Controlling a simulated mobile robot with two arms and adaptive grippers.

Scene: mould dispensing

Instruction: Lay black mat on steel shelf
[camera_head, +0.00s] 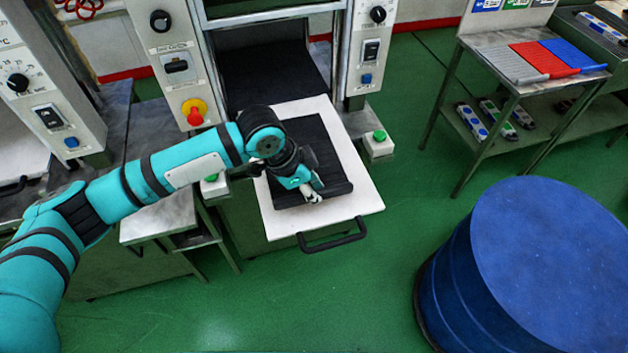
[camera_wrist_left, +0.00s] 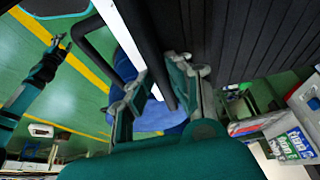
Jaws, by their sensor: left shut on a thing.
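The black mat (camera_head: 335,170) lies on the white pull-out plate (camera_head: 368,207) in front of the open press. My left gripper (camera_head: 312,195) reaches down over the mat near its front edge and is shut on it. In the left wrist view the ribbed mat (camera_wrist_left: 262,38) fills the upper right, beside the fingers of the left gripper (camera_wrist_left: 158,98). A small grey metal shelf (camera_head: 150,222) stands left of the plate, partly behind my arm. My right gripper (camera_wrist_left: 58,46) shows small at the left of the wrist view; its opening is unclear.
A dark handle (camera_head: 333,243) sticks out from the plate's front. A blue drum (camera_head: 550,265) stands at the lower right. A metal rack (camera_head: 470,42) at the upper right bears grey, red (camera_head: 543,60) and blue mats. Green floor is clear between plate and rack.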

